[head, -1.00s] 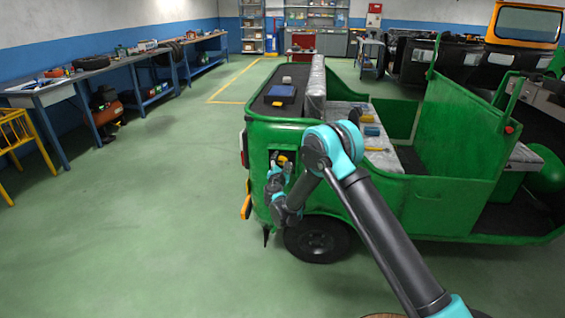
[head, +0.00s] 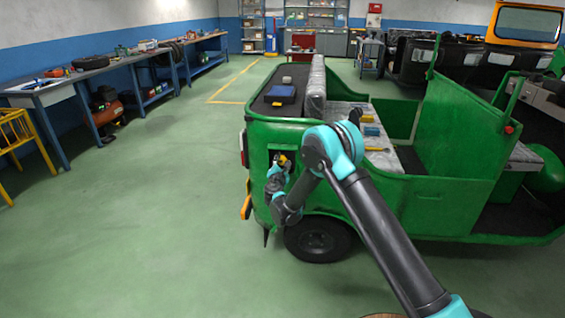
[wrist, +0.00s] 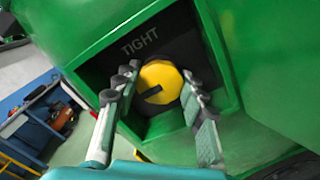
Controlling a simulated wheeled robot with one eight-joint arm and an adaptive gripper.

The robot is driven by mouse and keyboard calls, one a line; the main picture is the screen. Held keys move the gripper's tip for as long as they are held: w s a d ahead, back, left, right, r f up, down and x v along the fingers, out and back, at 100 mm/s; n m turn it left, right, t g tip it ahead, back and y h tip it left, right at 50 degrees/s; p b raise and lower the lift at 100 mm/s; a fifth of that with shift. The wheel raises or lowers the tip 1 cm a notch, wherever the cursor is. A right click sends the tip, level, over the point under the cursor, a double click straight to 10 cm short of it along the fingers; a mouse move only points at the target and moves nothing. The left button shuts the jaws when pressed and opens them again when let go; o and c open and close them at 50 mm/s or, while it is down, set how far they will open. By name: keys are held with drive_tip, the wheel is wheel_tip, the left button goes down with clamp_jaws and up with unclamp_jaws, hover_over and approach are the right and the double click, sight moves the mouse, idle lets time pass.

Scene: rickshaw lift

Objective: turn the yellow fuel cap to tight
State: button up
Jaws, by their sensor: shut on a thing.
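The yellow fuel cap (wrist: 161,86) sits in a dark square recess in the green body of the rickshaw (head: 390,200). A dark line on the cap runs from near its middle toward the lower left. The word TIGHT (wrist: 139,41) is printed on the recess's back wall, above and left of the cap. My gripper (wrist: 158,92) is shut on the cap, one finger on its left side and one on its right. In the head view the cap (head: 282,160) is small and partly hidden by my gripper.
The recess's green rim (wrist: 90,52) surrounds my fingers closely. A rear wheel (head: 318,240) is below my arm. A blue box (head: 281,94) lies on the rickshaw's rear deck. Open green floor (head: 140,220) lies to the left, with workbenches along the wall.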

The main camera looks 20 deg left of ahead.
drive_tip(key=m, duration=0.4)
drive_tip(key=shift+m, duration=0.4)
drive_tip(key=m, duration=0.4)
drive_tip(key=shift+f+m, duration=0.1)
drive_tip(key=shift+m, duration=0.2)
drive_tip(key=m, duration=0.4)
drive_tip(key=shift+m, duration=2.5)
drive_tip(key=o, duration=1.2)
drive_tip(key=shift+c, duration=0.2)
drive_tip(key=shift+s, duration=0.15)
